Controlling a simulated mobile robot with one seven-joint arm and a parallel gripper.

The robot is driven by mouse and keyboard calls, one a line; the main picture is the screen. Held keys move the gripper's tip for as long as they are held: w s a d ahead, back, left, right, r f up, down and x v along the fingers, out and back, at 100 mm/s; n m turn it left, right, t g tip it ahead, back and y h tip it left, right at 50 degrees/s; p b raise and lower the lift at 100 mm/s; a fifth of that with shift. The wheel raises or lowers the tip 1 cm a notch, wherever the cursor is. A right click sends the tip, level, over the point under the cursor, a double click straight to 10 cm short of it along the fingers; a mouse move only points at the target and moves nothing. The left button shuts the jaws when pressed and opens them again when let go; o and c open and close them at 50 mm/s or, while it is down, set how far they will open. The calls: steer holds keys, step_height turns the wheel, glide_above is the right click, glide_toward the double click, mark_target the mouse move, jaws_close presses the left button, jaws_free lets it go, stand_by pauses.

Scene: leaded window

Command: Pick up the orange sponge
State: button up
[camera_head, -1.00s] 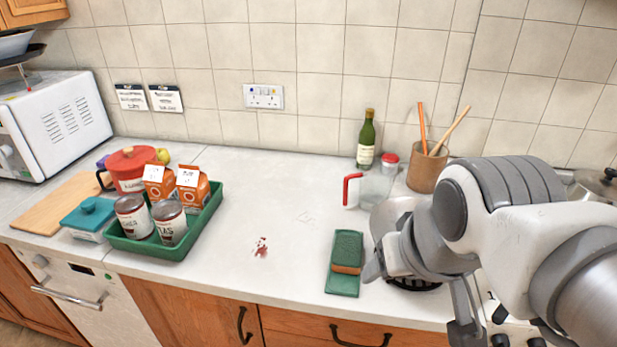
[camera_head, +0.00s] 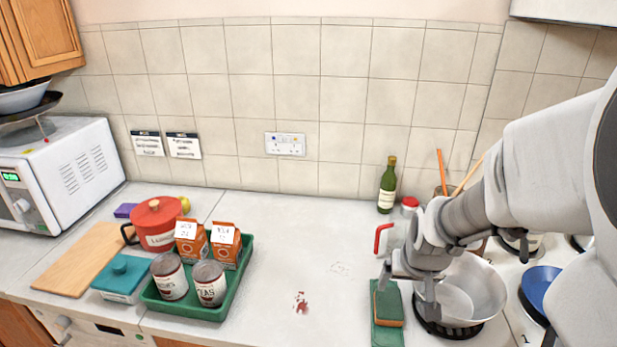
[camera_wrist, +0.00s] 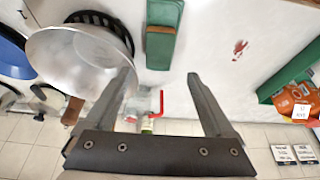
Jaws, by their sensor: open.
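The orange sponge (camera_head: 389,309) lies on a dark green tray or mat (camera_head: 388,338) near the counter's front edge; its top looks green and its side orange-brown. In the wrist view the sponge (camera_wrist: 160,29) shows as a brownish strip on the green mat (camera_wrist: 165,12), at the top middle. My gripper (camera_head: 410,290) is in the air to the right of the sponge in the head view, over the side of a metal pan. In the wrist view my gripper (camera_wrist: 160,75) has its fingers wide apart with nothing between them, and the sponge lies beyond the fingertips.
The metal pan (camera_head: 478,290) stands on a black burner right of the sponge. A red-handled clear jug (camera_head: 383,238), a green bottle (camera_head: 387,188) and a utensil pot are behind. A green tray (camera_head: 244,282) with cans and cartons is left. The counter between is mostly clear.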

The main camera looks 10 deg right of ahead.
mark_target(390, 307)
steer(key=b+x, duration=0.8)
steer(key=x, duration=0.8)
steer(key=shift+d+f, duration=0.1)
steer(key=shift+f, duration=0.25)
steer(key=c, duration=1)
steer(key=shift+r, duration=0.15)
